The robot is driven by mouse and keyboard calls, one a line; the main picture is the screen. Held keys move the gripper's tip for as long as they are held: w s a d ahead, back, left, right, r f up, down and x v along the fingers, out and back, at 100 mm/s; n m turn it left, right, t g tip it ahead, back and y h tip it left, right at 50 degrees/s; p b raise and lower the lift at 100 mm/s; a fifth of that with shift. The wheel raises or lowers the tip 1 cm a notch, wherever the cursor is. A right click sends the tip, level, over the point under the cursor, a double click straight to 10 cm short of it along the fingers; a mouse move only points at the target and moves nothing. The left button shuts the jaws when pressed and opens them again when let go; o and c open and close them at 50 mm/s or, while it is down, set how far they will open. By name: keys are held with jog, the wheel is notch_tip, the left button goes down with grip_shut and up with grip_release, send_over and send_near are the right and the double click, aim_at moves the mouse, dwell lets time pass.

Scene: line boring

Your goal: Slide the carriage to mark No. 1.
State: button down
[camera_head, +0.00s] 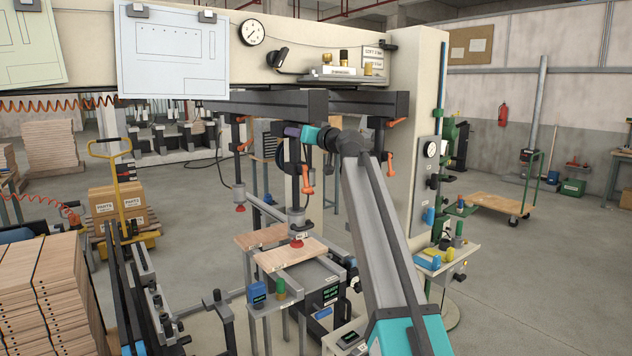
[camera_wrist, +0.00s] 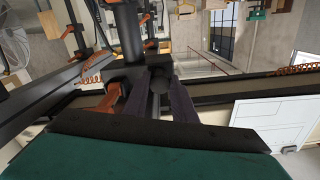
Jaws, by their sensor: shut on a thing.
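The carriage (camera_head: 297,216) hangs from the dark overhead beam, its black spindle pointing down with a red tip over a wooden panel (camera_head: 288,256). It has an orange lever (camera_head: 307,181). My gripper (camera_head: 291,131) is at the carriage's upper part, just under the beam. In the wrist view, my gripper (camera_wrist: 153,103) has its dark purple fingers either side of a black part of the carriage (camera_wrist: 130,32), and is shut on it. An orange lever (camera_wrist: 92,107) shows at the left there. I cannot make out mark No. 1 or any number along the beam.
Other hanging units with orange levers stand at the left (camera_head: 239,150) and right (camera_head: 378,140) on the beams. A drawing sheet (camera_head: 172,55) hangs in front of the machine at upper left. Stacked boards (camera_head: 45,290) stand at lower left. Open floor lies at the right.

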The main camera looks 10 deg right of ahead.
jog(key=shift+b+x, duration=0.75)
jog(key=shift+x, duration=1.05)
jog(key=shift+w+r, duration=0.1)
jog(key=shift+w, duration=0.05)
jog(key=shift+w+a, duration=0.1)
jog(key=shift+w, duration=0.05)
jog(key=c, duration=1.5)
grip_release()
jog(key=shift+o, duration=0.2)
jog(key=b+v, duration=0.1)
jog(key=v, duration=0.5)
jog(key=shift+b, duration=0.3)
